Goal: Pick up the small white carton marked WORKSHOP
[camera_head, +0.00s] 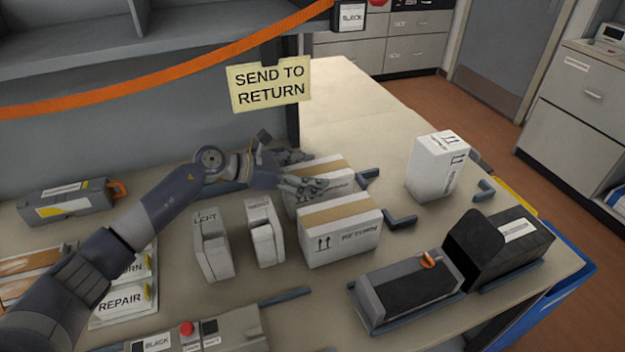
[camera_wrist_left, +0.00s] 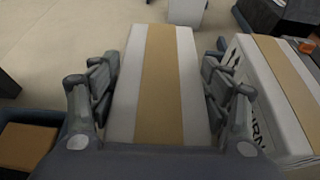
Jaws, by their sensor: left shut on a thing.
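My left gripper (camera_head: 303,171) reaches from the left over a white carton with tan tape (camera_head: 335,167). In the left wrist view the gripper (camera_wrist_left: 160,88) has a finger on each side of this carton (camera_wrist_left: 157,75) and is shut on it. The carton stands behind another white taped carton marked RETURN (camera_head: 341,231), which hides most of its front, so I cannot read its marking. Two slim white cartons (camera_head: 212,245) (camera_head: 264,232) stand to the left. A taller white carton (camera_head: 437,167) stands at the right; its lettering is unclear. My right gripper is not in view.
A grey cartridge (camera_head: 66,200) lies at the left. A yellow SEND TO RETURN sign (camera_head: 270,84) hangs behind. The table (camera_head: 345,97) is clear towards the back.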

